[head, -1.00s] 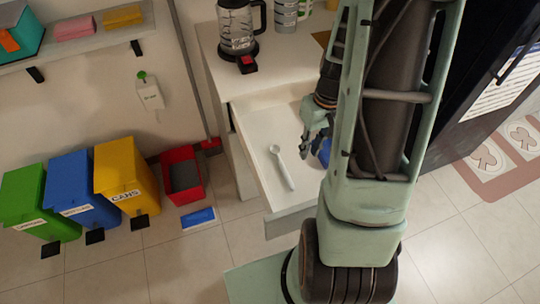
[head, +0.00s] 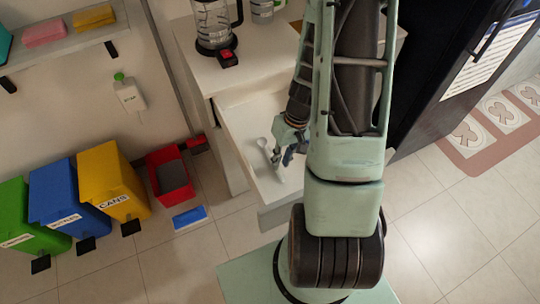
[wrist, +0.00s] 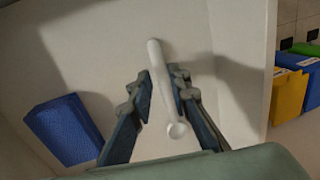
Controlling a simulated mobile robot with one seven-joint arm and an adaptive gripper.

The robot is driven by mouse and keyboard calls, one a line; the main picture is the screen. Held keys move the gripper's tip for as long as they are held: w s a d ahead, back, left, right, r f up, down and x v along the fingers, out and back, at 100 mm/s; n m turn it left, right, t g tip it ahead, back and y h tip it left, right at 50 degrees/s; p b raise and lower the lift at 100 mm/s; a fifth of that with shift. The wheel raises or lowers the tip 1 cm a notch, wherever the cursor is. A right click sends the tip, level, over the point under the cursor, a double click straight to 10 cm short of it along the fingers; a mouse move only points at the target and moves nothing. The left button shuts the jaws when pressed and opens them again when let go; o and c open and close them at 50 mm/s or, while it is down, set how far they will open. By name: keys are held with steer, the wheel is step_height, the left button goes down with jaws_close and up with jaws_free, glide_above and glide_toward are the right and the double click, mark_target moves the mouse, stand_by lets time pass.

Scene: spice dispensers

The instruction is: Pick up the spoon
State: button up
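The white spoon (head: 266,150) lies in an open white drawer (head: 240,118). In the wrist view the spoon (wrist: 158,80) runs lengthwise between the fingers, with its bowl toward my palm and its handle pointing away. My gripper (wrist: 160,82) is open, one finger on each side of the spoon, with a gap visible on both sides. In the head view my gripper (head: 277,158) is over the drawer and hides part of the spoon. I cannot tell the exact height of the fingers above the drawer floor.
A blue block (wrist: 66,130) lies in the drawer, left of my gripper in the wrist view. The drawer walls surround the spoon. A coffee pot (head: 212,24) stands on the counter (head: 255,70) above. Coloured bins (head: 108,180) stand on the floor at left.

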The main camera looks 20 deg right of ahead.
steer(key=shift+a+f, duration=0.15)
steer(key=shift+f, duration=0.55)
steer(key=shift+a+f, duration=0.1)
steer(key=shift+f, duration=0.6)
jaws_close()
steer(key=shift+r, duration=0.15)
